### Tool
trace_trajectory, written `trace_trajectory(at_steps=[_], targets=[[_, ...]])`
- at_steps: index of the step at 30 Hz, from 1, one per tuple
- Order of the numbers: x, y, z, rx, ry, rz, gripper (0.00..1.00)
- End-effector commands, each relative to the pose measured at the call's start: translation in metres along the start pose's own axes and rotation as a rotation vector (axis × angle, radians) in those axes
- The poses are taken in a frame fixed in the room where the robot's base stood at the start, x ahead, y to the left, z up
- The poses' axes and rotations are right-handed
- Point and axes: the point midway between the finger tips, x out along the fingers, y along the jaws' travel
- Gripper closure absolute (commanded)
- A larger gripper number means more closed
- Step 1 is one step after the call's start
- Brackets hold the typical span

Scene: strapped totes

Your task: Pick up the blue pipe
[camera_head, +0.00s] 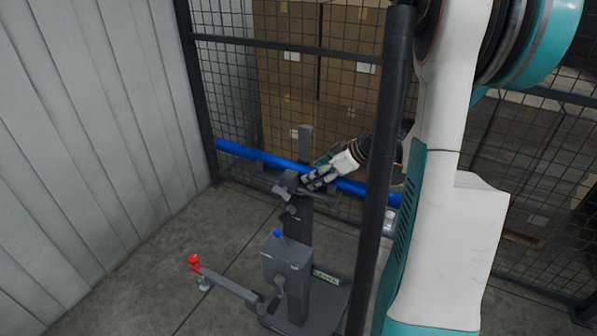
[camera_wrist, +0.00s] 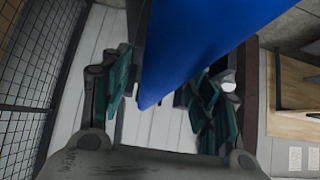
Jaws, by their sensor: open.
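The long blue pipe (camera_head: 250,154) lies across the upper part of a grey stand (camera_head: 299,225) in the head view, slanting down to the right in front of the mesh fence. My gripper (camera_head: 310,181) is at the pipe's middle, near the stand's top, and hides a short stretch of it. In the wrist view the pipe (camera_wrist: 205,40) is large and close, passing between the two green-padded fingers of my gripper (camera_wrist: 160,98). The fingers are open, one on each side of the pipe. I cannot tell whether either finger touches it.
A mesh fence (camera_head: 227,85) with a dark post (camera_head: 383,150) stands close by, with stacked cardboard boxes (camera_head: 287,75) behind it. A pale panelled wall (camera_head: 90,130) is at left. The stand has a low arm with a red knob (camera_head: 194,261). Floor at lower left is clear.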

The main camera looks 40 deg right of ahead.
Motion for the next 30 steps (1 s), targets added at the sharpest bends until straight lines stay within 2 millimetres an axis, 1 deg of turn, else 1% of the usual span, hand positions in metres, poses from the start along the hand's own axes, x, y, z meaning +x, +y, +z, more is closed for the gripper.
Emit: trace_trajectory(at_steps=[4, 5, 6, 8, 9, 11, 12, 23, 26, 30], targets=[[-0.001, 0.000, 0.000, 0.000, 0.000, 0.000, 0.44], [-0.001, 0.000, 0.000, 0.000, 0.000, 0.000, 0.51], [-0.001, 0.000, 0.000, 0.000, 0.000, 0.000, 0.60], [-0.001, 0.000, 0.000, 0.000, 0.000, 0.000, 0.73], [-0.001, 0.000, 0.000, 0.000, 0.000, 0.000, 0.83], [-0.001, 0.000, 0.000, 0.000, 0.000, 0.000, 0.96], [-0.001, 0.000, 0.000, 0.000, 0.000, 0.000, 1.00], [-0.003, 0.000, -0.003, 0.001, 0.001, 0.001, 1.00], [-0.007, 0.000, -0.007, 0.001, 0.001, 0.001, 1.00], [-0.019, 0.000, -0.018, 0.001, 0.001, 0.001, 1.00]])
